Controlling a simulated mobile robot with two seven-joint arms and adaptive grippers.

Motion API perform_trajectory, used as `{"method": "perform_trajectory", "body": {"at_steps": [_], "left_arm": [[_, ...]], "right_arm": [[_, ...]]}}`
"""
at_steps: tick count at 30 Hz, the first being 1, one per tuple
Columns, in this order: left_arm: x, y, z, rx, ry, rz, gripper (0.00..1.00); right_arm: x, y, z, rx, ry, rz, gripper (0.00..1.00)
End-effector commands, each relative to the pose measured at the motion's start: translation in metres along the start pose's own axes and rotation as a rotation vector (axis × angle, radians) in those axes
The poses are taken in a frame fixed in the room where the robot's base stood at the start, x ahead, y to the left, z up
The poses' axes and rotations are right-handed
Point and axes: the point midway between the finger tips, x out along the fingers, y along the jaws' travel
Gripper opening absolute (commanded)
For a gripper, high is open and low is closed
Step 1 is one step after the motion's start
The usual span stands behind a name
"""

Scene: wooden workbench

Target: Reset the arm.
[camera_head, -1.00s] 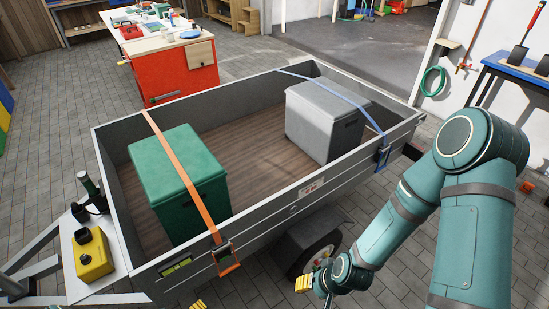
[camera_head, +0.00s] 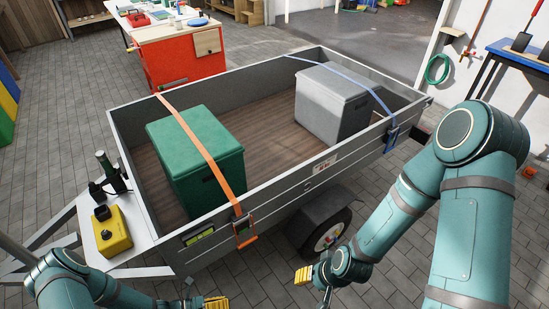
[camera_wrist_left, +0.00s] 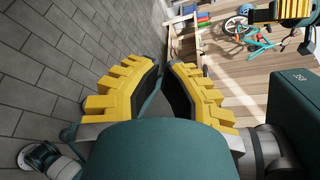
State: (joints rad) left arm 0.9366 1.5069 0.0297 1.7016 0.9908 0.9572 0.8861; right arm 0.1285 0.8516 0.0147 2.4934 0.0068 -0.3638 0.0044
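My left arm comes in at the lower left of the head view, its gripper (camera_head: 216,302) low in front of the trailer's near side. Only its yellow fingers show there, cut by the bottom edge. In the left wrist view the two yellow fingers (camera_wrist_left: 165,85) stand apart with a gap between their dark pads, and I see nothing gripped. My right arm comes down from the right. Its gripper (camera_head: 312,281) is near the trailer wheel, with a yellow finger showing; its opening is unclear.
The grey trailer (camera_head: 290,185) fills the middle, holding a green box (camera_head: 185,150) under an orange strap (camera_head: 205,155) and a grey box (camera_head: 325,108) under a blue strap (camera_head: 365,88). A yellow control box (camera_head: 112,232) sits on its drawbar. A red workbench (camera_head: 180,58) stands behind.

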Motion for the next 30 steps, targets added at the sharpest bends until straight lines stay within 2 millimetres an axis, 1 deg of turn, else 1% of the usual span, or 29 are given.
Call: {"method": "perform_trajectory", "body": {"at_steps": [1,2,4,5,6,8,9,11,12,14,15,18,21,24,27,30], "left_arm": [[0.007,-0.005,-0.005,0.1,0.111,-0.005,0.0],[0.01,-0.01,-0.009,0.171,0.183,-0.009,0.0],[0.015,-0.019,-0.019,0.366,0.362,-0.024,0.0],[0.016,-0.023,-0.022,0.462,0.443,-0.035,0.0],[0.015,-0.028,-0.026,0.598,0.548,-0.051,0.0],[0.014,-0.033,-0.029,0.816,0.701,-0.082,0.0],[0.012,-0.035,-0.029,0.966,0.794,-0.107,0.0],[0.01,-0.039,-0.024,1.202,0.924,-0.149,0.0],[0.01,-0.042,-0.019,1.361,1.001,-0.179,0.0],[0.011,-0.047,-0.009,1.6,1.1,-0.226,0.0],[0.013,-0.051,-0.001,1.751,1.153,-0.256,0.0],[0.022,-0.066,0.018,2.082,1.242,-0.319,0.0],[0.031,-0.08,0.032,2.32,1.283,-0.361,0.0],[0.037,-0.09,0.04,2.452,1.297,-0.38,0.0],[0.039,-0.093,0.043,2.5,1.3,-0.387,0.0],[0.039,-0.094,0.043,2.501,1.3,-0.387,0.0]], "right_arm": [[0.008,0.003,0.001,-0.002,-0.001,-0.001,0.47],[0.01,0.003,0.002,-0.003,-0.002,-0.001,0.47],[0.018,0.006,0.003,-0.004,-0.003,-0.002,0.47],[0.021,0.007,0.004,-0.005,-0.003,-0.002,0.47],[0.026,0.009,0.004,-0.006,-0.003,-0.002,0.47],[0.033,0.012,0.005,-0.007,-0.004,-0.002,0.47],[0.038,0.013,0.005,-0.007,-0.004,-0.002,0.47],[0.044,0.016,0.006,-0.008,-0.004,-0.002,0.47],[0.049,0.018,0.007,-0.009,-0.005,-0.002,0.47],[0.055,0.02,0.008,-0.01,-0.005,-0.002,0.47],[0.058,0.021,0.008,-0.011,-0.005,-0.002,0.47],[0.066,0.024,0.009,-0.012,-0.006,-0.003,0.47],[0.07,0.025,0.01,-0.013,-0.006,-0.003,0.47],[0.072,0.026,0.01,-0.013,-0.007,-0.003,0.47],[0.072,0.026,0.01,-0.014,-0.007,-0.003,0.47],[0.072,0.026,0.01,-0.014,-0.007,-0.003,0.47]]}}
